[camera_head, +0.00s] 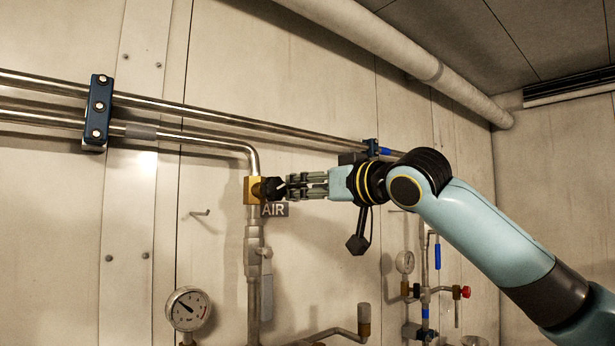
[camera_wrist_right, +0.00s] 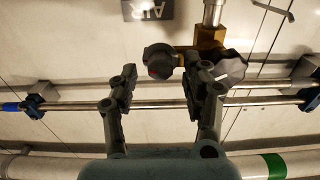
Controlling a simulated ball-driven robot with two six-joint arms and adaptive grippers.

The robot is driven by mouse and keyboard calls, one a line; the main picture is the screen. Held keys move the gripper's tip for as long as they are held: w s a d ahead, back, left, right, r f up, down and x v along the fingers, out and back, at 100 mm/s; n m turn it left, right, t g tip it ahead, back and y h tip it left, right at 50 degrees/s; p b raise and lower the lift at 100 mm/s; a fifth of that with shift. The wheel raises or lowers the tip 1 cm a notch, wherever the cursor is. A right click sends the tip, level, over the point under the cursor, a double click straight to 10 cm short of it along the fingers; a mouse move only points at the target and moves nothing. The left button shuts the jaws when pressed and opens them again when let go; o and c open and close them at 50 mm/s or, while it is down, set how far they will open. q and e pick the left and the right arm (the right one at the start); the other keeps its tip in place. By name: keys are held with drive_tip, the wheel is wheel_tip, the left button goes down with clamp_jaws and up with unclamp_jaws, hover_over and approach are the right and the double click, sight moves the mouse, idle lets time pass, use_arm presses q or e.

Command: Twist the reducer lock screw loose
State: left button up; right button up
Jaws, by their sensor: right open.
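The brass reducer block (camera_head: 251,190) sits at the pipe bend in the head view, with a black knob (camera_head: 272,188) at its right. In the right wrist view, upside down, the brass block (camera_wrist_right: 209,37) bears a small black knob with a reddish centre (camera_wrist_right: 160,60) and a larger dark faceted knob (camera_wrist_right: 233,66). I cannot tell for sure which is the lock screw. My right gripper (camera_head: 288,186) is open in front of the block. In its wrist view (camera_wrist_right: 165,82) the small knob shows between the spread fingertips; contact cannot be told. The faceted knob is partly behind one finger.
Steel pipes (camera_head: 205,112) run along the wall above, held by a blue clamp (camera_head: 97,110). A pressure gauge (camera_head: 188,309) is at lower left. Valves with a red knob (camera_head: 462,292) stand at lower right.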

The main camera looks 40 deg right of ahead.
drive_tip(key=shift+w, duration=0.25)
drive_tip(key=shift+c, duration=0.3)
clamp_jaws()
